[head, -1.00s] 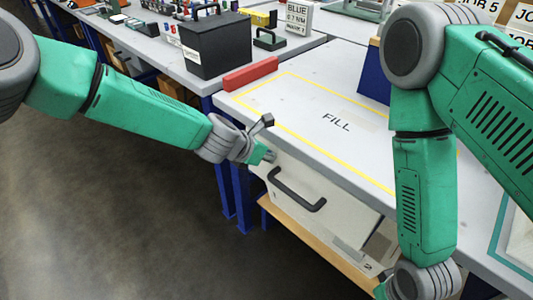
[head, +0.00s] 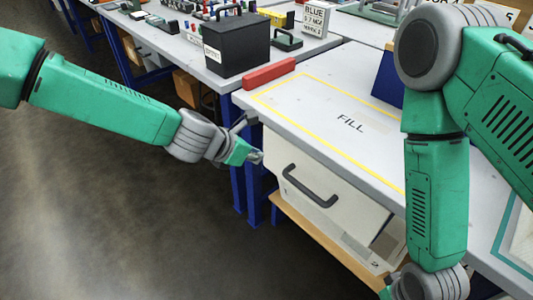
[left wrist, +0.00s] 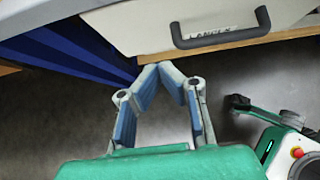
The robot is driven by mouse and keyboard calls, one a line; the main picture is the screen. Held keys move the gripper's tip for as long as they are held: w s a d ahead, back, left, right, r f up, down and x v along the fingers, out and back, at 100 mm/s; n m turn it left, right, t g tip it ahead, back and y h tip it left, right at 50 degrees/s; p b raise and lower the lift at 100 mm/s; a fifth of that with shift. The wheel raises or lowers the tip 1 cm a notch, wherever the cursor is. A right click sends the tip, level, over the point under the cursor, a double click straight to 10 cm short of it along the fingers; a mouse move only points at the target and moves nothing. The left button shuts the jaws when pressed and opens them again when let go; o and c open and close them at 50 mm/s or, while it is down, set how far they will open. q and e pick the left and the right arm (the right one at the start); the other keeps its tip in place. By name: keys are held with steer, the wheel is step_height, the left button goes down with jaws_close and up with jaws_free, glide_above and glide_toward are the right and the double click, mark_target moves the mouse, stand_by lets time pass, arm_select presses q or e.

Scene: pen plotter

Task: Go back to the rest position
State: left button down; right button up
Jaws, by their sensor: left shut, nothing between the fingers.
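My left gripper (head: 256,157) reaches in from the left, just off the near left corner of the table. In the left wrist view its two fingertips (left wrist: 160,72) meet with nothing between them. It is apart from the dark handle (head: 310,187) of the white drawer (head: 335,205) and sits to the left of it. The handle also shows above the gripper in the left wrist view (left wrist: 220,36). My right arm hangs down on the right side of the head view. Its wrist is at the bottom edge, and the fingers are mostly cut off there.
The grey table (head: 300,105) carries a yellow outline and the word FILL. A red block (head: 270,73) lies at its left corner. A black box (head: 237,45) stands on the bench behind. A wooden shelf (head: 335,245) runs below the drawer. The floor at left is clear.

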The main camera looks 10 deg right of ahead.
arm_select(q)
steer(key=s+a+f+m+g+y, duration=0.3)
steer(key=s+a+f+m+y, duration=0.1)
steer(key=s+a+f+m, duration=1.1)
steer(key=s+a+f+m+g+y, duration=0.1)
steer(key=s+a+m+y, duration=0.2)
steer(key=s+a+m, duration=0.7)
steer(key=s+a, duration=0.6)
steer(key=s, duration=0.3)
steer(key=shift+s+a+f+m+g, duration=0.15)
steer(key=shift+a+m+g, duration=0.1)
steer(key=shift+m+g, duration=0.05)
